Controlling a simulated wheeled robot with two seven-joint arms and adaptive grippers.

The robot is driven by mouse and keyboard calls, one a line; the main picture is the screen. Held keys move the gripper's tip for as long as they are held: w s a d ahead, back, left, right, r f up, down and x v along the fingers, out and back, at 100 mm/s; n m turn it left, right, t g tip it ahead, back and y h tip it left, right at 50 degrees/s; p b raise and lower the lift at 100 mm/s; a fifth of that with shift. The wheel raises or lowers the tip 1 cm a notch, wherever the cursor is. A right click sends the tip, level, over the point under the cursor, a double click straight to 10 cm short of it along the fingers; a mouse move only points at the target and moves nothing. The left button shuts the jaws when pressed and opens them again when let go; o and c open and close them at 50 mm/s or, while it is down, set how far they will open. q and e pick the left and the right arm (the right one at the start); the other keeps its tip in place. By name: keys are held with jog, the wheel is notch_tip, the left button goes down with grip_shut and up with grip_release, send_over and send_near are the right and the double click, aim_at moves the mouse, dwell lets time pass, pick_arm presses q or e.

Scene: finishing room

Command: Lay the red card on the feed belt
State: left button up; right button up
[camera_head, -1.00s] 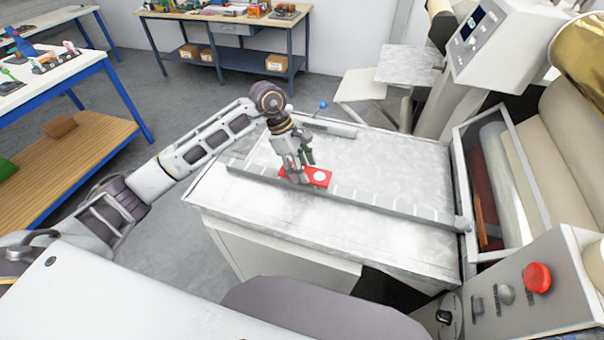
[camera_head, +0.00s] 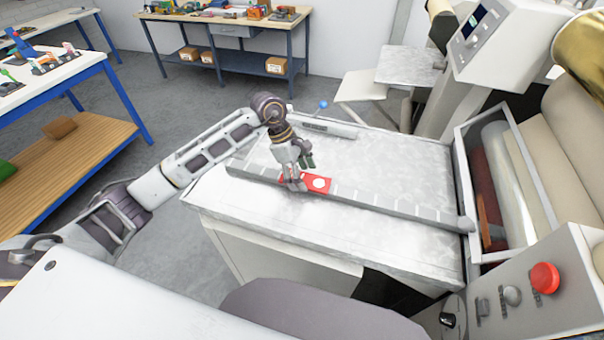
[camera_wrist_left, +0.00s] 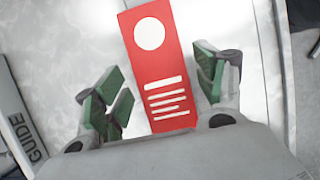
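The red card (camera_head: 319,183) has a white circle and white lines. It lies on the pale marbled feed table of the machine, by the grey guide rail (camera_head: 390,207). The rail also shows in the left wrist view, marked "GUIDE" (camera_wrist_left: 22,125). My left gripper (camera_head: 297,182) is over the card's left end. In the left wrist view the card (camera_wrist_left: 160,65) lies between the green-padded fingers of my left gripper (camera_wrist_left: 162,90), with a gap on both sides. The fingers are open. Whether they touch the table is unclear. My right gripper is not in view.
The roller opening (camera_head: 500,185) is at the right of the feed surface (camera_head: 375,165). A control panel with a red button (camera_head: 543,278) stands at the front right. A blue-knobbed lever (camera_head: 322,105) is behind the gripper. The feed surface right of the card is clear.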

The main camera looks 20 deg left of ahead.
pick_arm(q)
jog(key=shift+r, duration=0.1)
dwell(0.4)
jog(key=shift+r, duration=0.2)
jog(key=p+v, duration=0.3)
jog(key=v, duration=0.8)
jog(key=shift+a+r, duration=0.25)
jog(key=shift+r, duration=0.05)
dwell(0.4)
